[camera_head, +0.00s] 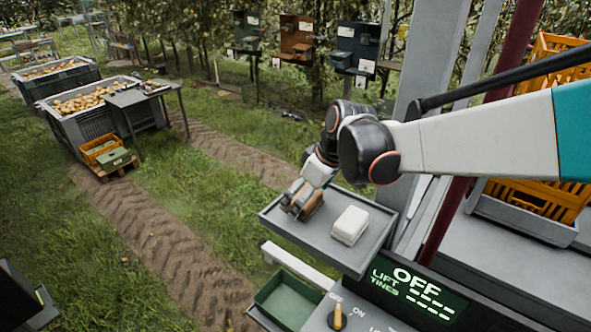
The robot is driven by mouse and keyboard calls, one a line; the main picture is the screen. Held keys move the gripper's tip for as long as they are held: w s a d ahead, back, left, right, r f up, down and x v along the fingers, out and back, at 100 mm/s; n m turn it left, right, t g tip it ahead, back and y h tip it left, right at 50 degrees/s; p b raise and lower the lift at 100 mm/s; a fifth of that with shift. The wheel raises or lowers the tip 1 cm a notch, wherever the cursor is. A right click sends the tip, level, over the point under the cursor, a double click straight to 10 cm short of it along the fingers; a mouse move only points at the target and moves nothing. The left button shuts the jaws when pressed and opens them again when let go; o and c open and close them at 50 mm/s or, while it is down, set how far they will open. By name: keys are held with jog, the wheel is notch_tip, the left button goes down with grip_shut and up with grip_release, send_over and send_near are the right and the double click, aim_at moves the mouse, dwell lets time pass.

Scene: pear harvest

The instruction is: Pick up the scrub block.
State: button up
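My gripper (298,203) is low over the left part of a grey tray (340,258), pointing down. A brown block (313,207), which looks like the scrub block, is at its fingers and partly hidden by them. I cannot tell whether the fingers are closed on it or only around it, nor whether it rests on the tray. A white block with rounded edges (350,226) lies on the tray to the right, apart from the gripper.
A green bin (288,300) sits below the tray's front. A control panel with an "OFF" display (418,290) and a yellow-tipped knob (338,317) is at lower right. Orange crates (540,197) stand at right. Pear bins (95,122) and a small table are farther left on grass.

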jog(key=c, duration=1.2)
jog(key=shift+r, duration=0.1)
